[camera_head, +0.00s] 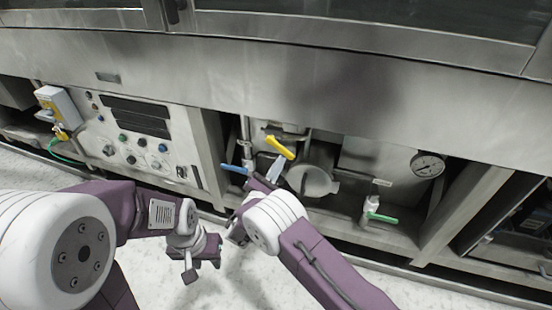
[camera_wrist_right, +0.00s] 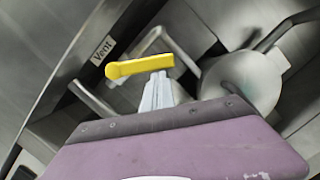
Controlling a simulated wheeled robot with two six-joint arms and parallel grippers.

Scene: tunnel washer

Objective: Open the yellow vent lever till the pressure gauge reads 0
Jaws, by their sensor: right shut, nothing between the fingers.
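The yellow vent lever (camera_head: 280,147) sits in the recess under the steel panel, tilted down to the right in the head view. In the right wrist view the yellow lever (camera_wrist_right: 140,67) lies almost level beside a "Vent" label (camera_wrist_right: 103,50). My right gripper (camera_head: 276,167) is shut and empty, its pale fingers just below the lever. In the right wrist view the fingertips (camera_wrist_right: 160,80) overlap the lever's lower edge; I cannot tell whether they touch. The pressure gauge (camera_head: 427,165) is at the right; its reading is too small to tell. My left gripper (camera_head: 203,260) hangs low over the floor, away from the lever.
A blue-handled valve (camera_head: 234,169) is left of the lever, and a green-handled valve (camera_head: 382,218) is lower right. A round grey cover (camera_head: 313,180) is close on the right. A control panel (camera_head: 140,138) stands at left. The pale floor in front is clear.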

